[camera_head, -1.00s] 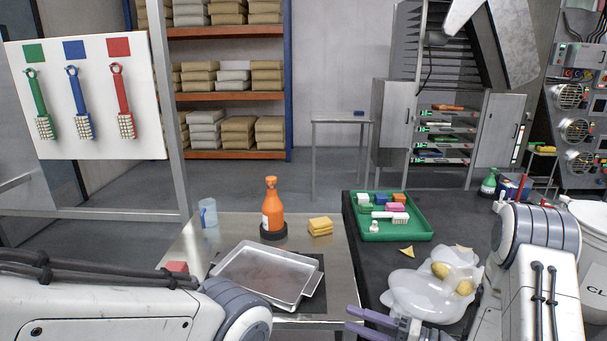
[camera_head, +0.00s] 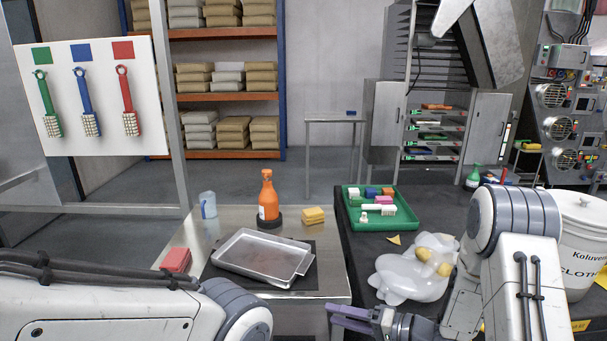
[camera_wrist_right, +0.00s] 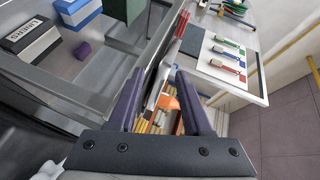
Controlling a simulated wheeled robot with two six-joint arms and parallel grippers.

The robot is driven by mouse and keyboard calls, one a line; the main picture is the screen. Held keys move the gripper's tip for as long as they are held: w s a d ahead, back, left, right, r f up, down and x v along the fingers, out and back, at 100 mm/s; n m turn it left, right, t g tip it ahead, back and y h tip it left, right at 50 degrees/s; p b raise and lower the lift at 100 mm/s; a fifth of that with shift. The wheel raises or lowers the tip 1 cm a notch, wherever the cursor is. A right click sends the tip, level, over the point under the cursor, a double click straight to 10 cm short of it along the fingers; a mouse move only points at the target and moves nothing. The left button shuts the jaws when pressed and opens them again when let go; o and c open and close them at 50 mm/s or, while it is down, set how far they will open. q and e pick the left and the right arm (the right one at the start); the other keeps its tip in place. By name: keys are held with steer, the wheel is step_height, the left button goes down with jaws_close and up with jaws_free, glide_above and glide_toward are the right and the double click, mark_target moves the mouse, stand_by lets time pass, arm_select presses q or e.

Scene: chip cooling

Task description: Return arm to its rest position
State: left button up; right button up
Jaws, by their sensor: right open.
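My right gripper (camera_head: 334,314) is open with its two purple fingers apart, low in the head view near the front edges of the steel table and the dark table. It holds nothing. The right wrist view shows both fingers of the right gripper (camera_wrist_right: 160,80) with an empty gap between them. My right arm (camera_head: 515,235) comes in from the right and bends down to this gripper. My left arm (camera_head: 110,295) lies across the lower left, and its gripper is outside the picture.
The steel table (camera_head: 215,232) holds a metal tray (camera_head: 262,257), an orange bottle (camera_head: 268,197) and yellow sponges (camera_head: 313,216). The dark table (camera_head: 350,237) holds a green tray (camera_head: 400,222) and a crumpled clear bag (camera_head: 405,278). A white bucket (camera_head: 580,245) stands at right.

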step_height(320, 180, up, 7)
steer(key=s+a+n+h+p, duration=0.25)
steer(key=n+h, duration=0.35)
steer(key=h, duration=0.5)
steer(key=s+r+n+g, duration=0.2)
steer(key=s+g, duration=0.1)
steer(key=s, duration=0.9)
steer(key=s+a+r+n+g+h+p, duration=0.1)
steer(key=s+r+n+g, duration=0.1)
steer(key=s, duration=1)
steer(key=r+g, duration=0.1)
steer(key=g, duration=0.1)
steer(key=shift+s+r+n+g+h, duration=0.2)
steer(key=shift+r+n+g+h, duration=0.05)
steer(key=shift+n+g+h, duration=0.05)
